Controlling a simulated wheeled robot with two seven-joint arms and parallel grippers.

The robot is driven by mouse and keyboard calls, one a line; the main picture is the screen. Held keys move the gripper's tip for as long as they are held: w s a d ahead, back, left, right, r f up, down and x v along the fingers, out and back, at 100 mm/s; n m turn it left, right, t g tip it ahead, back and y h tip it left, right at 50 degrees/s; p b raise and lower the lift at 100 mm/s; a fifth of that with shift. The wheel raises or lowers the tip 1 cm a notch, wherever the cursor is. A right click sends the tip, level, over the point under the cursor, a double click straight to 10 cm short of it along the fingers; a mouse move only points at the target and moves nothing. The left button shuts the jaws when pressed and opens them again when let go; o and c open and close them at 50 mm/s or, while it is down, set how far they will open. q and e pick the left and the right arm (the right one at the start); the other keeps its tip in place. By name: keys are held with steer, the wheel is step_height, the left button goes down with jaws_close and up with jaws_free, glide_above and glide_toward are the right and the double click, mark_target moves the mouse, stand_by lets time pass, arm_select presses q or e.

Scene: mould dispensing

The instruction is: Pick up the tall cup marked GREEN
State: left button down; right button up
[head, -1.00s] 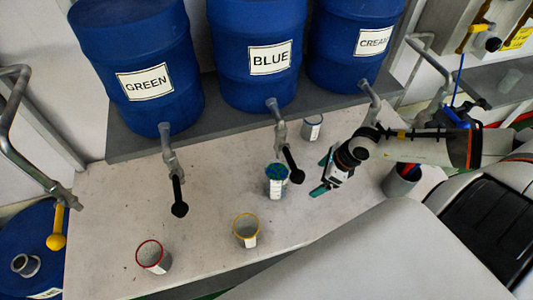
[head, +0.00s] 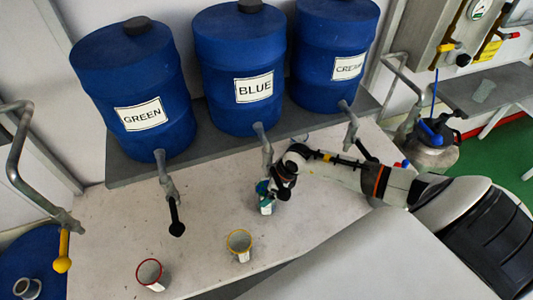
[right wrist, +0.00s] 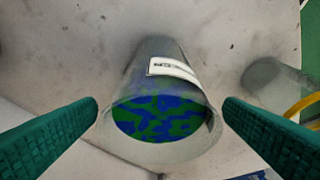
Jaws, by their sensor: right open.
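The tall cup (head: 266,208) stands on the pale table below the BLUE barrel's tap. In the right wrist view the grey cup (right wrist: 165,65) has a white label whose lettering is only partly legible. A mottled blue and green content (right wrist: 155,118) fills its mouth. My right gripper (head: 268,190) is at the cup in the head view. In the right wrist view its two green fingers are spread on either side of the cup's rim, with gaps to both, so the right gripper (right wrist: 161,105) is open and empty. My left gripper is not in view.
A yellow-rimmed cup (head: 239,241) and a red-rimmed cup (head: 150,273) stand toward the table's front. Barrels marked GREEN (head: 138,95), BLUE (head: 238,75) and CREAM (head: 335,55) sit on a shelf behind, with taps hanging over the table. The table's left part is mostly clear.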

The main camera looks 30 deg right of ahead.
steer(key=shift+w+a+f, duration=0.15)
steer(key=shift+f, duration=0.4)
steer(key=shift+c, duration=0.5)
steer(key=shift+w, duration=0.1)
steer(key=c, duration=1.8)
